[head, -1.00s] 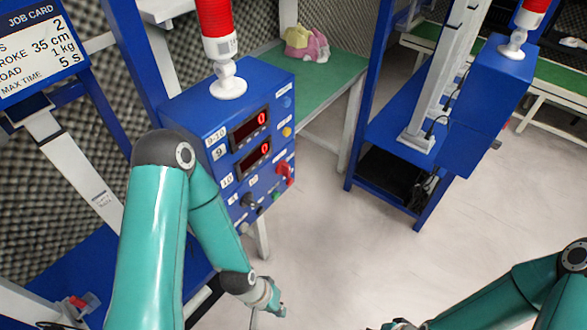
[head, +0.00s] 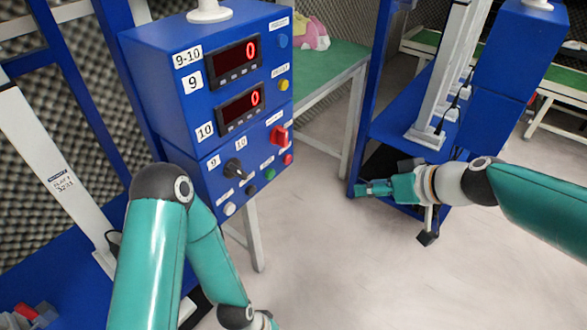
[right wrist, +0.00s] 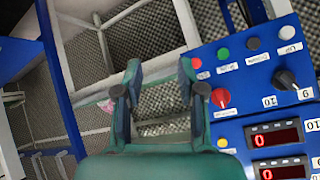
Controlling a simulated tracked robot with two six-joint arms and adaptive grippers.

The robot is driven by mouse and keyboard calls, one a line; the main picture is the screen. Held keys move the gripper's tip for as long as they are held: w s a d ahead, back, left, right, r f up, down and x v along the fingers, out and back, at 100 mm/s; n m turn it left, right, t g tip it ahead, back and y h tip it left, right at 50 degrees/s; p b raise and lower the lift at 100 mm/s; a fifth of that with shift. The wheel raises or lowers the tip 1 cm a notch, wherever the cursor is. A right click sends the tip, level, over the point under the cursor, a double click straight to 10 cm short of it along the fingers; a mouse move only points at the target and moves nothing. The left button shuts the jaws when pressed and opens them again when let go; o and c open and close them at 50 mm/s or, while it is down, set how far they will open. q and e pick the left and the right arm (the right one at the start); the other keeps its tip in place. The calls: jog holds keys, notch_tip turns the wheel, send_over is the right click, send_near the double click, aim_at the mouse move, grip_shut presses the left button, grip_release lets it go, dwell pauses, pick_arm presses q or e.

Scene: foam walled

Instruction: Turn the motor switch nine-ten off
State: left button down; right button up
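The blue control box (head: 155,85) labelled 9-10 stands left of centre in the head view. Its front carries a red rotary switch (head: 278,135) near the right edge and a black selector knob (head: 235,168) between labels 9 and 10. The small labels are unreadable. The right wrist view shows the panel upside down, with the red switch (right wrist: 221,98) just right of the fingers and the black knob (right wrist: 285,80) beyond. My right gripper (head: 360,188) is open and empty, right of the box, apart from it. My left gripper (head: 265,321) is mostly cut off at the bottom edge.
Two displays reading 0 (head: 236,62) sit above the switches; small buttons (head: 288,159) lie close by. A green table (head: 335,65) stands behind the box. A blue frame and second box (head: 510,55) stand right. Open floor (head: 330,265) lies in front.

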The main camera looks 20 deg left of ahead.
jog(key=s+a+r+n+y+b, duration=0.2)
jog(key=r+n, duration=0.1)
jog(key=r, duration=0.3)
jog(key=s+a+r+n+y+b, duration=0.1)
jog(key=a+r+n+y+b, duration=0.1)
jog(key=r, duration=0.5)
pick_arm(q)
notch_tip(320, 180, down, 5)
jog(key=shift+f+p, duration=0.2)
jog(key=shift+p, duration=0.1)
pick_arm(e)
send_near(286, 138)
jog(key=shift+n, duration=0.3)
jog(key=x, duration=0.9)
jog(key=shift+a, duration=0.25)
